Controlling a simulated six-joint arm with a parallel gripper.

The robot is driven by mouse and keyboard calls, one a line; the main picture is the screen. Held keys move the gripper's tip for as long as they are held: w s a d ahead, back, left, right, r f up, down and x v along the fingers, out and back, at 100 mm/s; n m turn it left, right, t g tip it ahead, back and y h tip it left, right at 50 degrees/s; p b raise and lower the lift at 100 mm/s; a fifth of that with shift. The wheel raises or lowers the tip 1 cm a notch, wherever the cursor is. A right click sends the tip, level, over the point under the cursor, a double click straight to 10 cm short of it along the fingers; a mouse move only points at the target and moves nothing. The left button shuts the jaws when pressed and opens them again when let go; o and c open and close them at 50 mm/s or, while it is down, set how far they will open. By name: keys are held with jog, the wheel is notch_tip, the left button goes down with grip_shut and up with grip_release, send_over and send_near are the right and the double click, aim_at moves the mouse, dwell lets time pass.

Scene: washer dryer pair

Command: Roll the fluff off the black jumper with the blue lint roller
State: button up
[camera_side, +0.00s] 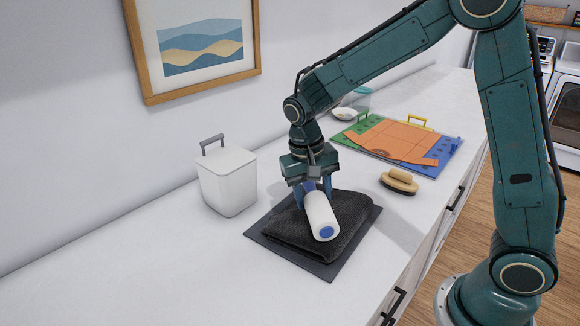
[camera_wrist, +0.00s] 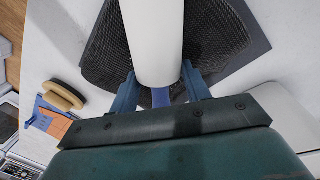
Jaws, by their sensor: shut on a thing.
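The black jumper (camera_side: 352,234) lies folded on a dark grey mat (camera_side: 281,250) on the counter. The lint roller has a white cylinder (camera_side: 321,214) with a blue end cap, and it lies over the jumper, touching it or very close above. My gripper (camera_side: 312,188) is shut on the roller's blue handle, which is mostly hidden between the fingers. In the wrist view the white roller (camera_wrist: 154,40) points away from my gripper (camera_wrist: 160,94), with the knit jumper (camera_wrist: 104,50) on both sides of it. I cannot make out any fluff on the jumper.
A white lidded bin (camera_side: 228,182) stands left of the mat. A wooden brush (camera_side: 398,181) lies to the right. Behind are an orange shirt (camera_side: 398,142) on a coloured folding board (camera_side: 445,160) and a clear tub (camera_side: 359,99). The counter's front left is clear.

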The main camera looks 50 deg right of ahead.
jog(key=shift+s+d, duration=0.15)
jog(key=shift+s, duration=1.25)
jog(key=shift+w+a, duration=0.2)
jog(key=shift+w, duration=1.65)
jog(key=shift+w+a, duration=0.2)
jog(key=shift+w, duration=1.7)
jog(key=shift+w+a, duration=0.2)
jog(key=shift+w, duration=1.65)
jog(key=shift+w+r, duration=0.1)
jog(key=shift+w, duration=0.15)
notch_tip(320, 180, up, 8)
jog(key=shift+s, duration=0.1)
